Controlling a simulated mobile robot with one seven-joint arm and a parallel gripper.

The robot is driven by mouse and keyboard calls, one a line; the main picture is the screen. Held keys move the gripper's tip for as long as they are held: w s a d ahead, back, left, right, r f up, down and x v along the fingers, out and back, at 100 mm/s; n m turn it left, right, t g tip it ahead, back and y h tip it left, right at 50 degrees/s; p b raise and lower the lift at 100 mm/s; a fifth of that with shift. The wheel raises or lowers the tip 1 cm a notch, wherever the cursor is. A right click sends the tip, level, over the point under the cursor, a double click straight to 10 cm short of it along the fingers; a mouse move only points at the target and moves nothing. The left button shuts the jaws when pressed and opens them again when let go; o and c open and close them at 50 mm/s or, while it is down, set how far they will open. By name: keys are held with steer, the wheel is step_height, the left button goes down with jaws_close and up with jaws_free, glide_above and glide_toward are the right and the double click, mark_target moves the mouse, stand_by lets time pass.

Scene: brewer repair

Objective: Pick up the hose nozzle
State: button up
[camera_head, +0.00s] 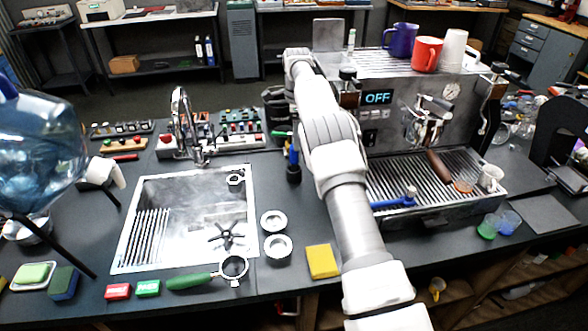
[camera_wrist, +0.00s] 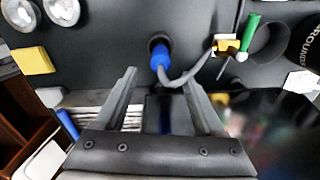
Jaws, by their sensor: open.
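The hose nozzle looks to be the blue piece (camera_wrist: 161,56) standing at a dark round socket in the black counter in the wrist view, with a grey hose curving right from it. In the head view the blue piece (camera_head: 293,157) stands upright just left of my arm, right of the sink. My gripper (camera_wrist: 160,82) is open, its two fingers on either side below the nozzle in the wrist picture. Nothing is visibly held between them. In the head view my fingers are hidden behind my arm.
A sink (camera_head: 190,215) lies left of the nozzle. The espresso machine (camera_head: 420,110) stands to the right, its drip tray (camera_head: 450,165) beside my arm. A yellow sponge (camera_head: 321,261) lies in front. A dark round bin (camera_wrist: 270,40) and a green-handled tool (camera_wrist: 250,32) stand near the hose.

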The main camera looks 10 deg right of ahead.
mark_target(294, 158)
step_height(294, 158, down, 4)
steer(key=shift+r, duration=0.25)
steer(key=shift+a+f+p, duration=0.2)
steer(key=shift+f+p, duration=0.1)
steer(key=shift+f, duration=1.05)
steer(key=shift+a+f+p, duration=0.15)
steer(key=shift+f+p, duration=0.1)
steer(key=shift+f, duration=1.1)
steer(key=shift+c, duration=0.3)
jaws_close()
